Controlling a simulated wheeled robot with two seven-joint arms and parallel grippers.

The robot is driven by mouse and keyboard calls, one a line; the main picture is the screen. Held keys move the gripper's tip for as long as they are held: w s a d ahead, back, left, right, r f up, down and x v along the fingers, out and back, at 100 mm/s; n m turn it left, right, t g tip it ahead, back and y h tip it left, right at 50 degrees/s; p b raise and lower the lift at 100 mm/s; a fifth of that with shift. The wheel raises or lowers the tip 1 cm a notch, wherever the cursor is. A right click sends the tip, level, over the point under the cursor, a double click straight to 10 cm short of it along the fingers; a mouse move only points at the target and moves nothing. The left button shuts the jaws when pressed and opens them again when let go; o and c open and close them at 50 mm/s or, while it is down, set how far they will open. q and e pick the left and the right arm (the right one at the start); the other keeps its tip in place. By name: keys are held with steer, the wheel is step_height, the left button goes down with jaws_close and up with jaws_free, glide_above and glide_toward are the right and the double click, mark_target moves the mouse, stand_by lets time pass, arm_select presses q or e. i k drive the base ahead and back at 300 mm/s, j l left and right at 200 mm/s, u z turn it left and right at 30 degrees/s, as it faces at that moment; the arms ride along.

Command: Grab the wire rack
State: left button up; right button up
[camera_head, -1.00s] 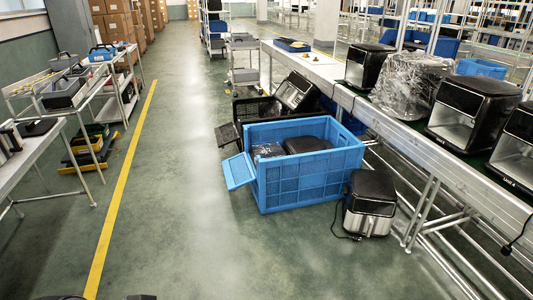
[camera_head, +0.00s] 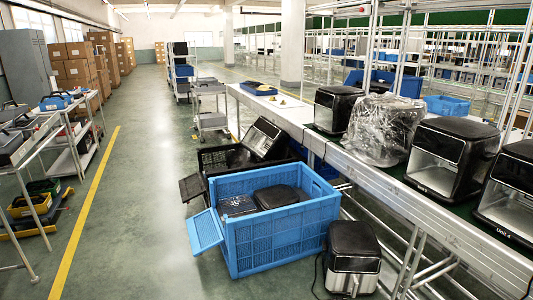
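I cannot make out a wire rack for certain in this view. Several black fryers stand on the conveyor at the right, among them one with a silver front (camera_head: 449,158) and one (camera_head: 335,109) farther back. Another fryer is wrapped in clear plastic (camera_head: 384,128). A blue crate (camera_head: 275,237) on the floor holds black items, one a dark rounded piece (camera_head: 276,196). A black and silver fryer (camera_head: 353,258) sits on the floor at the crate's right. Neither of my grippers is in view.
The conveyor (camera_head: 420,208) runs along the right side. A black crate (camera_head: 216,158) with a tilted fryer (camera_head: 266,138) stands behind the blue crate. Carts with tools line the left, and cardboard boxes (camera_head: 75,72) stack behind. The aisle floor (camera_head: 140,190) is clear.

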mark_target(237, 205)
steer(key=i+u, duration=0.1)
steer(key=i, duration=0.45)
steer(key=i+l+u, duration=0.1)
steer(key=i, duration=0.45)
steer(key=i+l+u, duration=0.1)
steer(key=i, duration=0.45)
steer(key=i+l+u, duration=0.1)
steer(key=i, duration=0.45)
steer(key=i+l+u, duration=0.25)
steer(key=i+u, duration=0.15)
steer(key=i+l+u, duration=0.85)
steer(key=l, duration=0.15)
steer(key=k, duration=0.05)
